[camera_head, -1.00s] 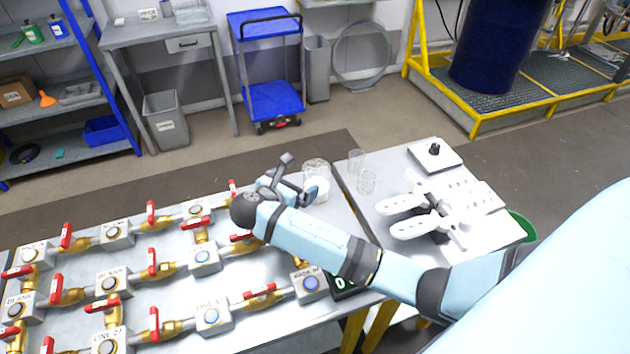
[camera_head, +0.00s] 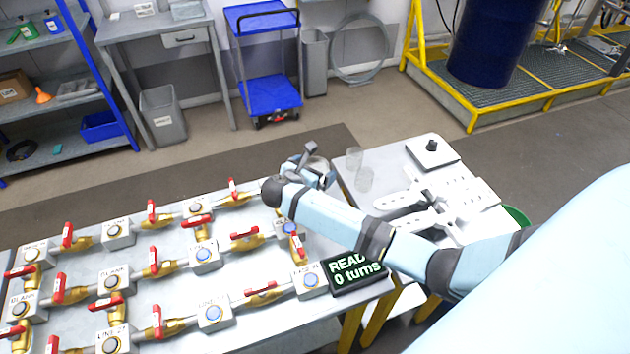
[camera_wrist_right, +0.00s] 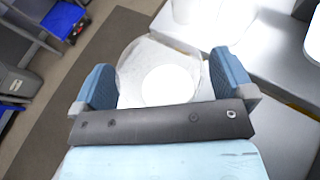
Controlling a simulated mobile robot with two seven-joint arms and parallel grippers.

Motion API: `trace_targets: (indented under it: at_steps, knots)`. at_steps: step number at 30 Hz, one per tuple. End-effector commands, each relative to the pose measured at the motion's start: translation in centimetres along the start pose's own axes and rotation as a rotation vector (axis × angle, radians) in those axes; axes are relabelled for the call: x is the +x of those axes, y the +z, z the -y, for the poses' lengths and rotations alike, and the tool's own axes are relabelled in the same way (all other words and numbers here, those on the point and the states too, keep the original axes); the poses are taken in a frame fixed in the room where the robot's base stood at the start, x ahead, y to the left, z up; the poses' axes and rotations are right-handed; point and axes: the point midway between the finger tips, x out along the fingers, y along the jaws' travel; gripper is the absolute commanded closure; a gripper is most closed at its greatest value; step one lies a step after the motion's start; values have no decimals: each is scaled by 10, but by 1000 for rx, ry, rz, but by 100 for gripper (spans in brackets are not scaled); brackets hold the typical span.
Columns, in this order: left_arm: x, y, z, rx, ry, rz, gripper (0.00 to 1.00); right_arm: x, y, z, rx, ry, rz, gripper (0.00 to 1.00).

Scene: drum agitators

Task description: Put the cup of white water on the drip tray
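A clear cup with white contents (camera_head: 319,163) stands at the far right corner of the left metal table. My right gripper (camera_head: 318,165) is around it, with a finger on either side, and hides much of it. In the right wrist view the cup (camera_wrist_right: 163,80) fills the space between the widely spread blue-grey fingers; I cannot tell whether they touch it. I cannot pick out the drip tray with certainty. The left gripper is not in view.
Paddle-shaped parts (camera_head: 440,210) and a plate with a black knob (camera_head: 432,152) lie there too. Valves and pipes (camera_head: 205,258) cover the left table. A display (camera_head: 355,270) reads "0 turns".

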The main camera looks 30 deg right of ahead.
Motion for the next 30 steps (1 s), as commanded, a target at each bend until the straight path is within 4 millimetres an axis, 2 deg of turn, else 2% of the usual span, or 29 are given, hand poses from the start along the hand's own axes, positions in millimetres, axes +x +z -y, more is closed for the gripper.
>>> trace_targets:
  at_steps: [1,9,20,30]
  knots:
    - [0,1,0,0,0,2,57,0,0,0,0,0,0,9]
    - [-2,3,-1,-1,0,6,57,0,0,0,0,0,1,71]
    - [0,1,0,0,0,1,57,-1,2,0,0,0,1,73]
    - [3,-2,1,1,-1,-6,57,-9,21,0,1,1,1,73]
